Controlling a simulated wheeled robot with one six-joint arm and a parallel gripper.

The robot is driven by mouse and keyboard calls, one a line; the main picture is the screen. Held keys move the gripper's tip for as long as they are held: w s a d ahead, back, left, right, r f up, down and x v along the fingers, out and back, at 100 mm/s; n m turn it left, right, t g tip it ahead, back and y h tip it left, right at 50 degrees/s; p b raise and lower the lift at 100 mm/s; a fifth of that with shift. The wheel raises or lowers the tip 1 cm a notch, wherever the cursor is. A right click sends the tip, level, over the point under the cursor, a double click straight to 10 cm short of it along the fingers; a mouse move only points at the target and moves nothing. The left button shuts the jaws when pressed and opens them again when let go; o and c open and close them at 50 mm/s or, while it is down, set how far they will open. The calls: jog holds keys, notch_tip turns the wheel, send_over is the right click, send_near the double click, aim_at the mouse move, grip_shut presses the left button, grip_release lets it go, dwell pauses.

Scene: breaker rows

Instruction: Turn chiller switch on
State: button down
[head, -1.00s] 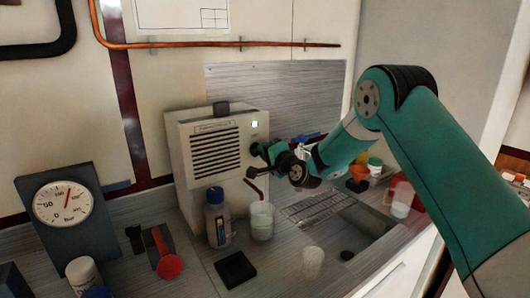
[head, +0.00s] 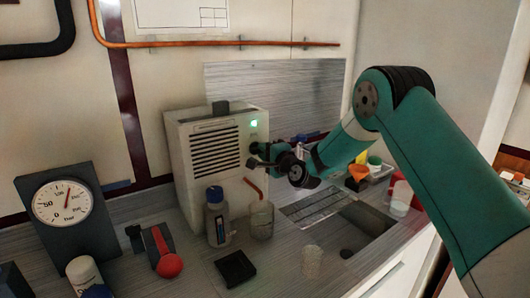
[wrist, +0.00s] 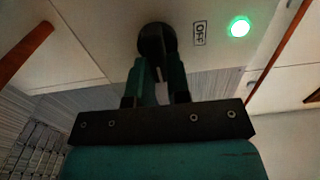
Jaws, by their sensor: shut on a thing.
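The chiller appears to be the pale box (head: 182,135) with a dark grille, standing at the back of the counter. A green lamp (head: 254,124) glows on its front, and it also shows in the wrist view (wrist: 239,26). A round black switch knob (wrist: 156,40) sits on the chiller's front near a label reading OFF (wrist: 200,33). My gripper (wrist: 159,70) is shut on the knob, with a finger on either side. In the head view my gripper (head: 256,156) is at the chiller's right side and hides most of the knob.
A blue-capped bottle (head: 218,222) and a glass beaker (head: 261,222) with an orange-red tube (head: 254,187) stand just below my gripper. A sink (head: 362,232) is at right.

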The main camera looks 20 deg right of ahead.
jog(key=c, duration=1.1)
grip_release()
jog(key=b+v, duration=0.9)
jog(key=v, duration=0.8)
jog(key=shift+s+d, duration=0.1)
jog(key=shift+s, duration=0.1)
